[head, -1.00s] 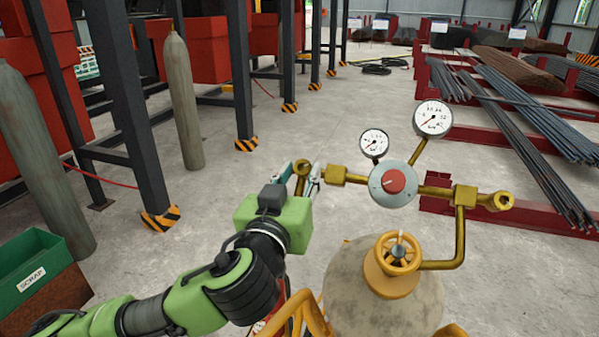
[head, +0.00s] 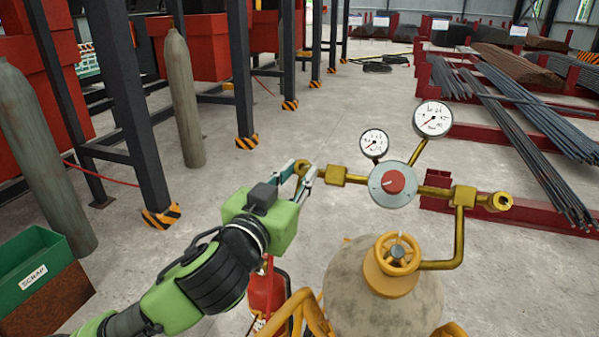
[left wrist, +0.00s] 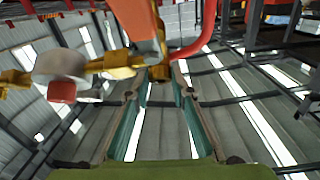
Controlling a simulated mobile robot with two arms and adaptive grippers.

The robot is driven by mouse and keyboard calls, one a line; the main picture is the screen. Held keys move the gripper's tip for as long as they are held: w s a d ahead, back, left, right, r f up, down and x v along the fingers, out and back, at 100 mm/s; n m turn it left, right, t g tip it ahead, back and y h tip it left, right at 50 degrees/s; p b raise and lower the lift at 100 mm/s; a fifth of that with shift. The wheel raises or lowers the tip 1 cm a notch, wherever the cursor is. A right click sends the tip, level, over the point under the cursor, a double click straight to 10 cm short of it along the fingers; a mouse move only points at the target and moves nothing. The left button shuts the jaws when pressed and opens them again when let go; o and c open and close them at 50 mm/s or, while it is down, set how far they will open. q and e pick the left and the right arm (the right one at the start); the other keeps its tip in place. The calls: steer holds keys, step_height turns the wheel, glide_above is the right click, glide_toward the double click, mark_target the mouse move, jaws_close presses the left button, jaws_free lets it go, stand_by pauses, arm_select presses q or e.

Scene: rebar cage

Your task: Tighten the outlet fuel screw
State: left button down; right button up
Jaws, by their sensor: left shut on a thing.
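The outlet fuel screw (head: 303,167) is a brass piece at the left end of the regulator (head: 393,185), which has a red knob and two white gauges. My left gripper (head: 305,172) comes from the lower left and is shut on the screw, its fingers on either side of it. In the left wrist view the brass screw (left wrist: 160,73) shows between the fingertips, and the regulator's red knob (left wrist: 62,91) is at the left. My right gripper is not in view.
The grey cylinder (head: 382,285) with a yellow valve (head: 397,255) stands below the regulator. A red object (head: 265,292) is partly hidden behind my left arm. A green scrap bin (head: 28,268) stands at the lower left. Open concrete floor lies behind the gripper.

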arm_select(q)
steer(key=shift+w+a+r+m+h+p, duration=0.1)
steer(key=shift+a+r+m+h+p, duration=0.1)
steer(key=shift+m+h+p, duration=0.3)
steer(key=m+g+h+p, duration=0.1)
steer(key=m+p, duration=0.2)
steer(key=m+g+h+p, duration=0.1)
steer(key=m+g+p, duration=0.1)
steer(key=m+p, duration=0.1)
steer(key=m+g+h+p, duration=0.1)
steer(key=m+g+p, duration=0.1)
steer(key=m+p, duration=0.1)
steer(key=shift+w+a+r+h+p, duration=0.3)
steer(key=shift+a+r+h+p, duration=0.1)
steer(key=shift+p, duration=0.2)
steer(key=shift+f+m+g+h+p, duration=0.15)
steer(key=shift+m+g+p, duration=0.3)
steer(key=shift+m+p, duration=0.3)
steer(key=shift+f+m+g+h+p, duration=0.15)
steer(key=shift+m+g+p, duration=0.3)
steer(key=shift+m+p, duration=0.3)
steer(key=c, duration=2)
jaws_free()
steer(key=shift+c, duration=0.2)
steer(key=v, duration=1.2)
